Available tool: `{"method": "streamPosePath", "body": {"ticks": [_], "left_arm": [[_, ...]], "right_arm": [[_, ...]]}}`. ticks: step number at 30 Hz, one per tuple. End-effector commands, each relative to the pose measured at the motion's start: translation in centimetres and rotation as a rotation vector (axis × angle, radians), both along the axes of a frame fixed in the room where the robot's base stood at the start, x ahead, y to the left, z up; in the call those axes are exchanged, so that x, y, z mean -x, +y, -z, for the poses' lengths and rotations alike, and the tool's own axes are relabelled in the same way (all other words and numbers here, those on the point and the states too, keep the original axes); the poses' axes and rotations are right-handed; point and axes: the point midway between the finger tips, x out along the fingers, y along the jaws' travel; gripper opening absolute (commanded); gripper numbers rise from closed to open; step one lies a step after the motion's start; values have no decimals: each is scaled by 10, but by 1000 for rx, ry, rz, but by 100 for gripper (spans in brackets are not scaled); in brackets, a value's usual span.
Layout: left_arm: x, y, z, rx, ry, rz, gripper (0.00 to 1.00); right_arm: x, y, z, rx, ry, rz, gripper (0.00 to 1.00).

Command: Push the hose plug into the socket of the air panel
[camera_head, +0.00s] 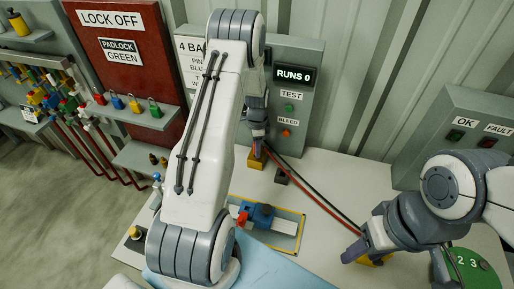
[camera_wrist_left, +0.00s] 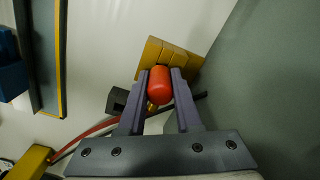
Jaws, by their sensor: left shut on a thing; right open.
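My left gripper (camera_head: 258,148) points down in front of the grey panel (camera_head: 297,62) marked RUNS 0, TEST and BLEED. In the left wrist view its fingers (camera_wrist_left: 160,82) are shut on a red rounded plug (camera_wrist_left: 160,90). The plug is directly over or at a yellow block (camera_wrist_left: 168,57); I cannot tell whether they touch. The red hose (camera_head: 315,198) runs from near this gripper toward the lower right. No socket on the panel is clearly visible; my left arm covers part of it. My right gripper (camera_head: 360,252) is open, low over the table at the right.
A dark hose (camera_head: 304,181) and a small dark block (camera_head: 281,175) lie by the yellow block (camera_head: 256,162). A yellow-edged tray (camera_head: 285,239) with a blue fitting is mid-table. A grey OK/FAULT box (camera_head: 455,125) stands at right; a red lock-off board (camera_head: 130,65) at left.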

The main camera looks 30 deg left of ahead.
Motion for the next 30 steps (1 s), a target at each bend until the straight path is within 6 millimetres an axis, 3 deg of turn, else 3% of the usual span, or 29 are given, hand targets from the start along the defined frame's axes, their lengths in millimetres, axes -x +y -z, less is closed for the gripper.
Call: {"method": "streamPosePath", "body": {"ticks": [17, 18, 20, 30], "left_arm": [[0, 0, 12, -1, -1, 0, 0], [0, 0, 12, -1, -1, 0, 44], [0, 0, 12, -1, -1, 0, 67], [1, 0, 12, 1, 2, 0, 68]], "right_arm": [[0, 0, 9, 0, 0, 0, 50], [0, 0, 8, 0, 0, 0, 50], [0, 0, 8, 0, 0, 0, 50], [0, 0, 8, 0, 0, 1, 50]]}}
